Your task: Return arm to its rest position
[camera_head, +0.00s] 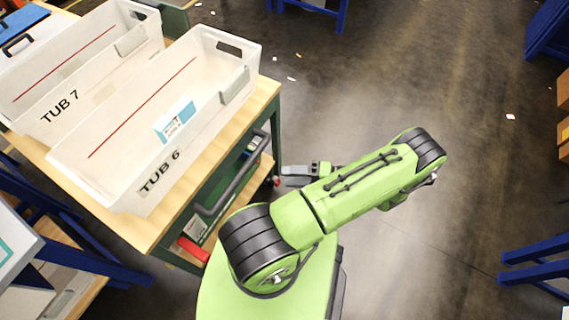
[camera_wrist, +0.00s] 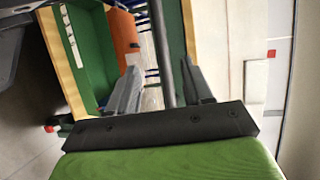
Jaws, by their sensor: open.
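My green arm (camera_head: 350,190) reaches out to the right from its base and bends at a black-banded elbow. Its forearm is mostly hidden below it. My gripper (camera_head: 292,175) pokes out beyond the arm's far side, just right of the cart. In the wrist view my gripper (camera_wrist: 160,72) shows two grey fingers set apart. No held object shows between them. A dark bar and green cart parts show in the background past the fingers.
The wood-topped green cart (camera_head: 262,100) stands close at left, with a grey handle (camera_head: 232,180) on its side. TUB 6 (camera_head: 215,75), holding a small blue-and-white box (camera_head: 175,118), and TUB 7 (camera_head: 85,60) stand on it. Open floor (camera_head: 400,75) lies beyond and right of my arm.

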